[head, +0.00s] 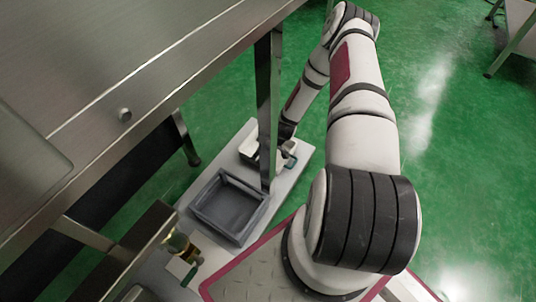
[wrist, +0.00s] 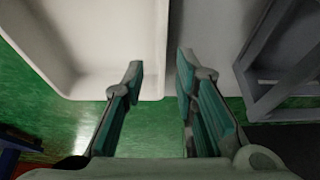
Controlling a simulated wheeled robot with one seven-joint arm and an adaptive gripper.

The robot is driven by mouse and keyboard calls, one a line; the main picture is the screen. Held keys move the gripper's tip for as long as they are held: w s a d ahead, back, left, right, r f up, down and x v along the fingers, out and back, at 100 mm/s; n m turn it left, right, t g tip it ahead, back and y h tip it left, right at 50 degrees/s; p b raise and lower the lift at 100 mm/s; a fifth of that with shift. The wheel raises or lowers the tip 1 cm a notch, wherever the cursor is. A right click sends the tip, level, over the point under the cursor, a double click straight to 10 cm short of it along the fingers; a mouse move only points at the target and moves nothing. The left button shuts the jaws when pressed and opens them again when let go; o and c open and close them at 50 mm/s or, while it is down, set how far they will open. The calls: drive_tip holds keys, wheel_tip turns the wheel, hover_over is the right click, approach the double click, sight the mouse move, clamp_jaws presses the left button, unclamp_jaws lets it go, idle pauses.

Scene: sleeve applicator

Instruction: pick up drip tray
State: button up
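A white shallow tray (head: 252,147), likely the drip tray, sits on a light platform low beside the metal bench. In the wrist view the white tray (wrist: 85,45) fills the upper left, with its right wall running between my fingertips. My gripper (wrist: 160,68) is open: the left finger is on the tray's inner side and the right finger is outside the wall. I see a gap on both sides of the wall. In the head view my gripper (head: 287,160) is at the tray's right side, and a bench leg hides part of both.
A dark grey open tray (head: 229,204) lies in front of the white one on the platform (head: 298,160); its frame also shows in the wrist view (wrist: 280,85). The bench leg (head: 267,100) stands close to my gripper. The bench top (head: 100,60) overhangs the left. Green floor is free at right.

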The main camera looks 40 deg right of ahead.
drive_tip(key=shift+s+f+b+x, duration=0.15)
drive_tip(key=shift+b+x, duration=0.45)
drive_tip(key=shift+x, duration=0.45)
drive_tip(key=shift+s+b+x, duration=0.2)
drive_tip(key=shift+b+x, duration=0.35)
drive_tip(key=shift+x, duration=0.5)
drive_tip(key=shift+s+f+b+x, duration=0.15)
drive_tip(key=shift+b+x, duration=0.45)
drive_tip(key=shift+x, duration=0.45)
drive_tip(key=shift+d+r, duration=0.15)
clamp_jaws()
